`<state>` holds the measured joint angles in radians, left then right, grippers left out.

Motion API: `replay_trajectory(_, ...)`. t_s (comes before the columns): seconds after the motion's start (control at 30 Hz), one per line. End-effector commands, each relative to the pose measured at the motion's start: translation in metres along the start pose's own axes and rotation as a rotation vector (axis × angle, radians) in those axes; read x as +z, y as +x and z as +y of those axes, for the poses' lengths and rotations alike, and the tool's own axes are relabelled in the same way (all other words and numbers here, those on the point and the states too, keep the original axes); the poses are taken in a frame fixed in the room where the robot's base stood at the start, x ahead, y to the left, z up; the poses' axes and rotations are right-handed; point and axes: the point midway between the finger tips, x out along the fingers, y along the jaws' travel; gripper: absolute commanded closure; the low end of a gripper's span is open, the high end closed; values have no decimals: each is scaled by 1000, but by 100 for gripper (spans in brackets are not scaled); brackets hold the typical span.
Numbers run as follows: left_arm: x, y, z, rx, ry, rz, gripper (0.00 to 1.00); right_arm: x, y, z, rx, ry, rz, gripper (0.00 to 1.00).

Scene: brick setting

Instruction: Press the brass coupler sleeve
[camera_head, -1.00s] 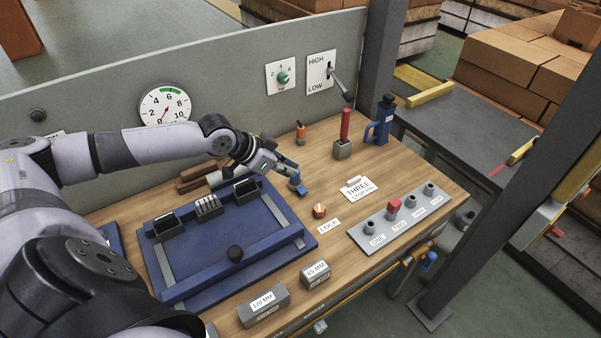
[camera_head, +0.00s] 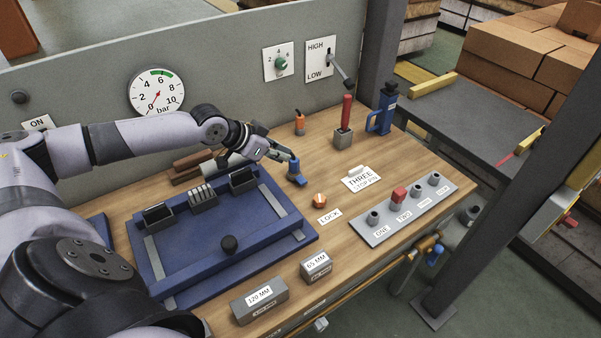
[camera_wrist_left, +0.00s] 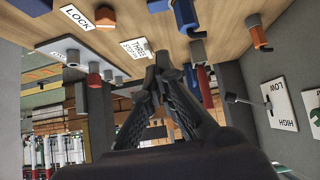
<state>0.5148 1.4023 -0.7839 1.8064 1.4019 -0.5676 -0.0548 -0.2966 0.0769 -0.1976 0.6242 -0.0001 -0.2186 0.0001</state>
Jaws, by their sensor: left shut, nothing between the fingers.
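A brass-coloured fitting (camera_head: 427,243) shows beneath the bench's front right edge in the head view, beside a blue handle (camera_head: 435,256). I cannot tell whether it is the coupler sleeve. My left gripper (camera_head: 286,155) reaches over the back of the bench, by a small blue upright fixture (camera_head: 296,174). Whether they touch is unclear. In the left wrist view my left gripper (camera_wrist_left: 176,62) is shut and empty, its dark fingers close together at the tips. My right gripper does not show.
A blue fixture tray (camera_head: 180,291) with a black knob fills the bench's left. Two labelled blocks sit at the front.

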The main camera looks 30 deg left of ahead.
Motion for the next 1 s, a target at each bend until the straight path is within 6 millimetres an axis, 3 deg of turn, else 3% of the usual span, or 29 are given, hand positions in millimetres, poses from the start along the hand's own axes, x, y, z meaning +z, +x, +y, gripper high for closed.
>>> replay_trajectory(0.4,-3,85,2,2,-2,1,100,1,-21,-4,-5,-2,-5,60)
replay_trajectory(0.67,24,108,1,1,-1,-3,100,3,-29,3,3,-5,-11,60)
replay_trajectory(1.0,29,112,1,0,0,-1,100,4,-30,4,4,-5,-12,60)
